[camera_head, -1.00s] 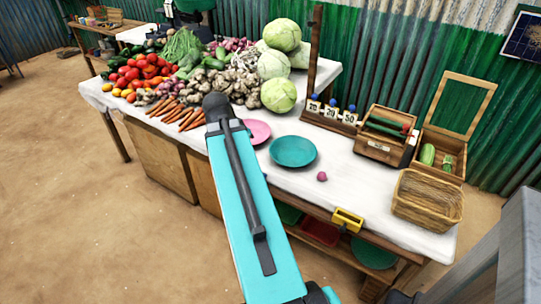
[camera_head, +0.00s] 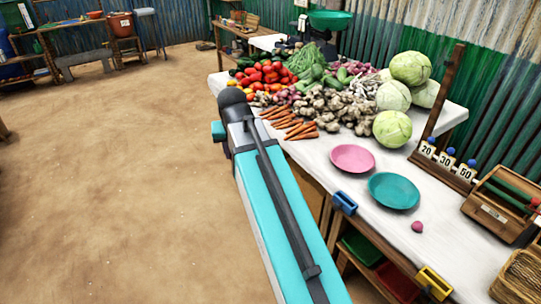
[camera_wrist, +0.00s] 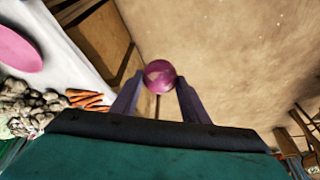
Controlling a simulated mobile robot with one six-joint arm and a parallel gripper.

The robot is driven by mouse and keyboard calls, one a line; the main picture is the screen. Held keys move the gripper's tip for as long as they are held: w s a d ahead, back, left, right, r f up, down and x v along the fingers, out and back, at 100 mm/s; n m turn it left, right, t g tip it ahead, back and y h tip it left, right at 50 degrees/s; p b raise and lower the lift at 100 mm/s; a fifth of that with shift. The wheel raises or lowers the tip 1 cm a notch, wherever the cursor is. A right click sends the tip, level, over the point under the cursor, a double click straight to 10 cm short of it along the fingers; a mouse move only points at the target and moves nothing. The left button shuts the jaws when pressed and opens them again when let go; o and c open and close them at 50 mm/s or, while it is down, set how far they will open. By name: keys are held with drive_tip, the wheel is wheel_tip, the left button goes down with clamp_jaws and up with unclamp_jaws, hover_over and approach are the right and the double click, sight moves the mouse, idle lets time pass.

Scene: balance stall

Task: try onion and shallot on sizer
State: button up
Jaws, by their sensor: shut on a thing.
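My gripper (camera_wrist: 158,85) is shut on a round purple onion (camera_wrist: 160,75), seen between its two fingers in the wrist view. Bare ground shows behind the onion there. In the head view my arm hides the fingers and the onion. A small reddish-pink bulb (camera_head: 417,227), which looks like the shallot, lies on the white cloth by the teal plate. I cannot tell for sure which thing is the sizer. A wooden rack with cards 20, 30 and 50 (camera_head: 447,163) and a slotted wooden box with a green bar (camera_head: 500,212) stand at the right.
A pink plate (camera_head: 352,158) and a teal plate (camera_head: 394,191) lie on the stall table. Blue (camera_head: 344,203) and yellow (camera_head: 434,282) holders stick out from its front edge. Carrots (camera_head: 290,124), ginger and cabbages (camera_head: 393,129) fill the back. The dirt floor at left is open.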

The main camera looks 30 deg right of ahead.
drive_tip(key=w+a+r+n+y, duration=0.1)
drive_tip(key=w+a+r+n, duration=0.1)
drive_tip(key=a, duration=0.9)
drive_tip(key=shift+w+a+r+n+y, duration=0.15)
drive_tip(key=shift+r+n+y, duration=0.25)
drive_tip(key=shift+n, duration=0.7)
